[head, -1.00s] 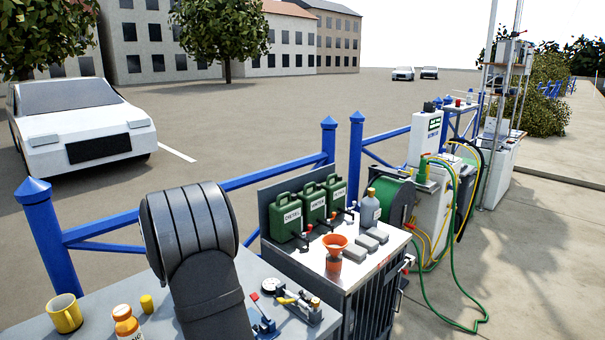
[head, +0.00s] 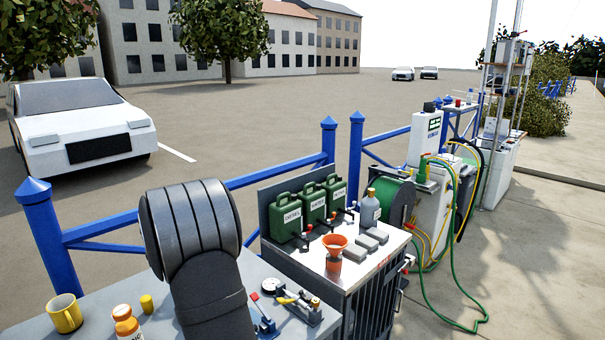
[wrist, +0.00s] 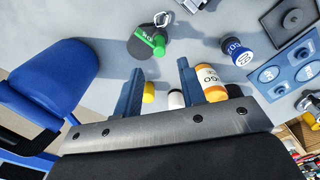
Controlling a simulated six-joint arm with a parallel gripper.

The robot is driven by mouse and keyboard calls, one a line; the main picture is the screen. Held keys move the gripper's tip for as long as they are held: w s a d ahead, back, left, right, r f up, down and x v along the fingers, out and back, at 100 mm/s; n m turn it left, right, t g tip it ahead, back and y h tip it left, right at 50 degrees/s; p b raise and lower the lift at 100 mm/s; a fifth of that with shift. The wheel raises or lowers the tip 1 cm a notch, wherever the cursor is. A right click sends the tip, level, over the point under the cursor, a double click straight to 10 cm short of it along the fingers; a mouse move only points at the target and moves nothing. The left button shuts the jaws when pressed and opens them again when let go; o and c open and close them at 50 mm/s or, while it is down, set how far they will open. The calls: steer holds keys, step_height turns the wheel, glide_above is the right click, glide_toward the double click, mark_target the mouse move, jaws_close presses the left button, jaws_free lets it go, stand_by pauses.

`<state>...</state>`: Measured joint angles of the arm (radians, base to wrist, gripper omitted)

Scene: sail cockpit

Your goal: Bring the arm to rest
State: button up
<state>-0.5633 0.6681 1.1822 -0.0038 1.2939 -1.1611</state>
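My gripper (wrist: 160,66) shows in the wrist view with its two blue fingers apart and nothing held between them. It is above a grey tabletop (wrist: 105,45). Beyond the fingers lie a green bottle (wrist: 153,42) and a blue can (wrist: 237,50). An orange bottle with a white label (wrist: 208,80) shows beside the right finger, and a small yellow object (wrist: 149,91) shows in the gap, partly hidden by the gripper's bar. In the head view my dark arm links stand over the near table, and the gripper itself is not visible.
The near table (head: 95,312) bears a yellow mug (head: 65,314), an orange bottle (head: 127,323) and small tools (head: 300,305). A cabinet to the right bears green canisters (head: 311,205) and an orange funnel (head: 334,243). A blue fence (head: 285,172) runs behind.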

step_height(320, 180, down, 7)
steer(key=shift+f, duration=0.1)
steer(key=shift+w+r, duration=0.1)
steer(key=shift+r, duration=0.25)
step_height(320, 180, up, 4)
steer(key=shift+f, duration=0.2)
steer(key=d+r, duration=0.7)
steer(key=d, duration=0.5)
steer(key=s+a+f+m, duration=0.1)
steer(key=s+a+f, duration=0.1)
steer(key=s+a, duration=0.5)
steer(key=s+a+f+m, duration=0.15)
steer(key=s+a, duration=0.25)
steer(key=s, duration=0.6)
steer(key=s+a+f, duration=0.3)
steer(key=a+f, duration=0.3)
steer(key=a, duration=0.4)
steer(key=shift+s+f+n, duration=0.15)
steer(key=shift+f+n, duration=0.2)
steer(key=shift+f, duration=0.05)
steer(key=shift+a, duration=0.1)
